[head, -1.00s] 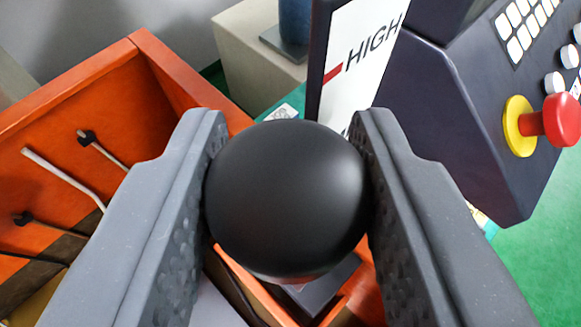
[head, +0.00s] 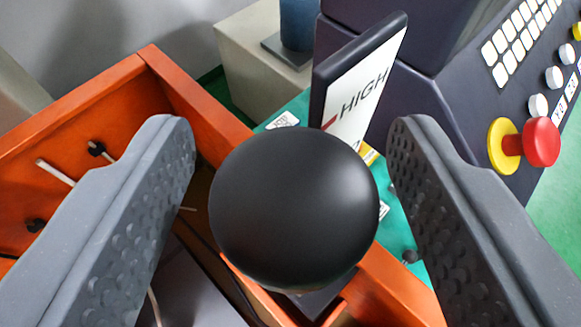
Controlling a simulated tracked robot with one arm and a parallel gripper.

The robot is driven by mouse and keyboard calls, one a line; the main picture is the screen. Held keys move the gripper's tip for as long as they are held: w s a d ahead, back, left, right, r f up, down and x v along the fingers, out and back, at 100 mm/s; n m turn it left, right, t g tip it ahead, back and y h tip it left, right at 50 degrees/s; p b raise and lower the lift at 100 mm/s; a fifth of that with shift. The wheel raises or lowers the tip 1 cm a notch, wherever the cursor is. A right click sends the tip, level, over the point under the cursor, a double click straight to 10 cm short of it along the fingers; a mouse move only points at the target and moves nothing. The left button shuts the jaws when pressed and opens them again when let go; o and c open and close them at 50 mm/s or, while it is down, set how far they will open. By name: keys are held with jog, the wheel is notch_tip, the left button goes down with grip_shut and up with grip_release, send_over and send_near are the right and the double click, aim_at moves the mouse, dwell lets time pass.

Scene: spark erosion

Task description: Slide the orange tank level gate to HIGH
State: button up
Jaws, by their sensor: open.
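A black ball knob (head: 293,205) fills the middle of the head view, above the orange tank (head: 190,95). My gripper (head: 290,150) is open, with one finger on each side of the knob and a visible gap at both sides. A white scale plate (head: 362,95) with a dark frame stands behind the knob. It reads HIGH beside a red mark. The gate below the knob is mostly hidden by it; a dark piece shows just under the knob at the orange rim.
A dark control console (head: 440,110) with white keys, a red button (head: 541,142) and a yellow collar stands at the right. A beige block (head: 258,65) bears a blue cylinder (head: 299,25) at the back. Thin rods lie inside the tank at left.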

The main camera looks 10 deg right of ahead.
jog(key=shift+b+v, duration=0.5)
jog(key=shift+v, duration=0.7)
jog(key=b+v, duration=0.3)
jog(key=v, duration=0.8)
jog(key=shift+s, duration=0.2)
jog(key=shift+s+a, duration=0.1)
jog(key=s+a+f+n+t+y+b, duration=0.1)
jog(key=s+f+b, duration=0.2)
jog(key=s, duration=1)
jog(key=s+a+f+n+t+y+b, duration=0.1)
jog(key=s+a+f+y+b, duration=0.1)
jog(key=s+b, duration=0.7)
jog(key=s+f, duration=0.1)
jog(key=s, duration=0.2)
jog(key=shift+s+a+f+n, duration=0.2)
jog(key=shift+s+a+n, duration=0.1)
jog(key=shift+s+n, duration=0.1)
